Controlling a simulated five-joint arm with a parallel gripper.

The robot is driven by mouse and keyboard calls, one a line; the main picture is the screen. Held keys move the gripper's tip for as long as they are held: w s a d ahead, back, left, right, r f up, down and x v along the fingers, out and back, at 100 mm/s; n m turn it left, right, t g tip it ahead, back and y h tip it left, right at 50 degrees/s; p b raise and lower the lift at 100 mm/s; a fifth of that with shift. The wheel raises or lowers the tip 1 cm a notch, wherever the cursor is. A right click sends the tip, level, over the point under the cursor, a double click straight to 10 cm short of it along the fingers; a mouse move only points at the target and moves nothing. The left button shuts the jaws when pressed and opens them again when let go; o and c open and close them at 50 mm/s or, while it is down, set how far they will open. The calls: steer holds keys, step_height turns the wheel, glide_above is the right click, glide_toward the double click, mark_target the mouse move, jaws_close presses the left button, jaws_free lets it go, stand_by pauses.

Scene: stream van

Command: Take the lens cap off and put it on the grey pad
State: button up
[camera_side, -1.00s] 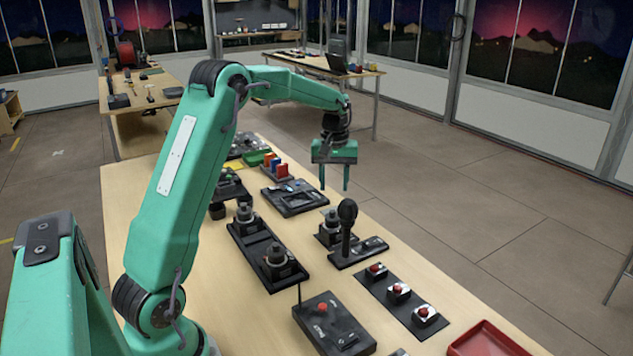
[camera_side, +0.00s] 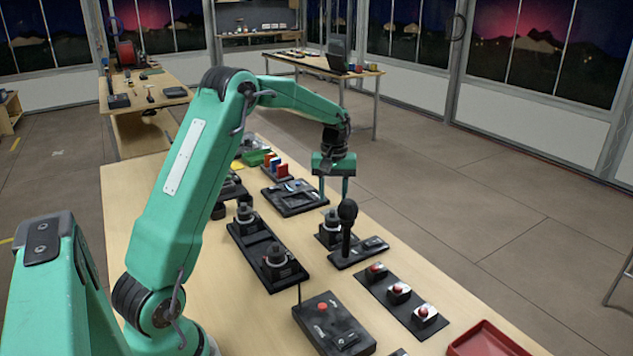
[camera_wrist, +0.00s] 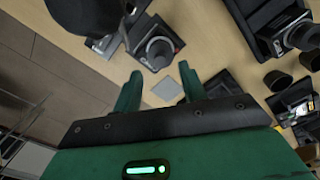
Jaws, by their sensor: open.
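A grey pad (camera_wrist: 166,89) lies flat on the table in the wrist view, between my fingers in the picture. I cannot pick it out in the side view. A small camera-like unit (camera_wrist: 165,38) with an upright lens stands just beyond my fingertips; it also shows in the side view (camera_side: 328,238). The dark round end (camera_wrist: 158,50) on its lens looks like the lens cap, though it is too small to be sure. My gripper (camera_side: 333,189) is open and empty, above the table on the far side of this unit. Its fingers show in the wrist view (camera_wrist: 160,72).
A black microphone (camera_side: 347,212) stands upright close in front of the unit. A long black tray (camera_side: 258,240) with two similar units is to the left. A panel of red buttons (camera_side: 398,292) and a red tray (camera_side: 487,342) are to the right.

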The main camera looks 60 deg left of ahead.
mark_target(333, 211)
steer(key=shift+a+f, duration=0.1)
steer(key=shift+f, duration=2.35)
jaws_close()
